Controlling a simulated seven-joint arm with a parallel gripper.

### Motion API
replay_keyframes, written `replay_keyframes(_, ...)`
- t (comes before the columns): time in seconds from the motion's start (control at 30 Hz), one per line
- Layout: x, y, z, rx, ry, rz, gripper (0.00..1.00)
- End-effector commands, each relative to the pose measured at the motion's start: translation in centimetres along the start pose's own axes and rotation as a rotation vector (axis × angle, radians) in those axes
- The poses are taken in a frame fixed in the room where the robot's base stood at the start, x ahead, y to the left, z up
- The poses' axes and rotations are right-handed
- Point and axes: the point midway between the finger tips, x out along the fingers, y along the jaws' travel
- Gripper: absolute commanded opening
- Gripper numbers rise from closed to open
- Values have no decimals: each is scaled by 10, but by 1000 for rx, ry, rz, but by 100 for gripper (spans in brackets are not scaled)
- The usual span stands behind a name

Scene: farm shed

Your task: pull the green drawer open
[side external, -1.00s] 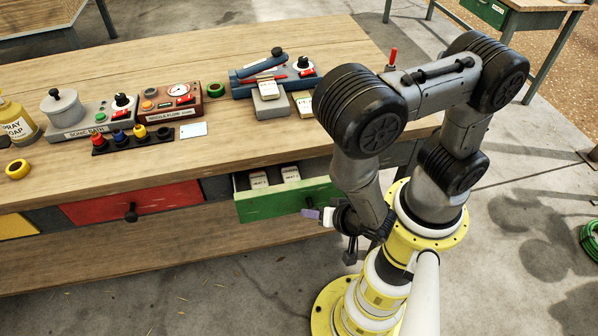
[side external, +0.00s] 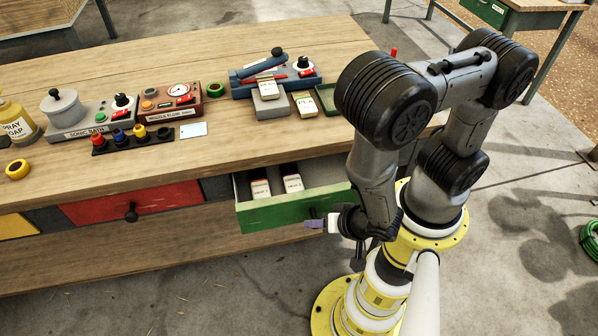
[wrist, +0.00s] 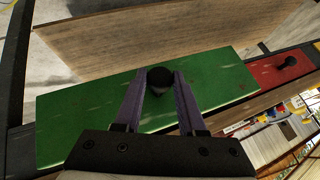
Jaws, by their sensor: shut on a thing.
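The green drawer (side external: 290,207) stands pulled out from under the workbench in the side view, with two small labelled boxes (side external: 260,188) inside it. Its green front (wrist: 90,115) fills the middle of the wrist view, with a round black knob (wrist: 160,77) on it. My gripper (wrist: 160,80) has its two purple fingers on either side of the knob and is shut on it. In the side view my gripper (side external: 316,223) is at the right part of the drawer front, and my arm hides the drawer's right end.
A red drawer (side external: 135,208) with a black knob is closed to the left. The floor in front is clear.

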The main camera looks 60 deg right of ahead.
Motion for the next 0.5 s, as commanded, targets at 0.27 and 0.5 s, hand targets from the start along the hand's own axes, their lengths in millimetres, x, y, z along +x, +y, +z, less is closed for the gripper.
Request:
replay_keyframes(0.27,-1,-2,3,2,-27,-2,4)
replay_keyframes(0.5,-7,-2,12,3,-116,-3,4)
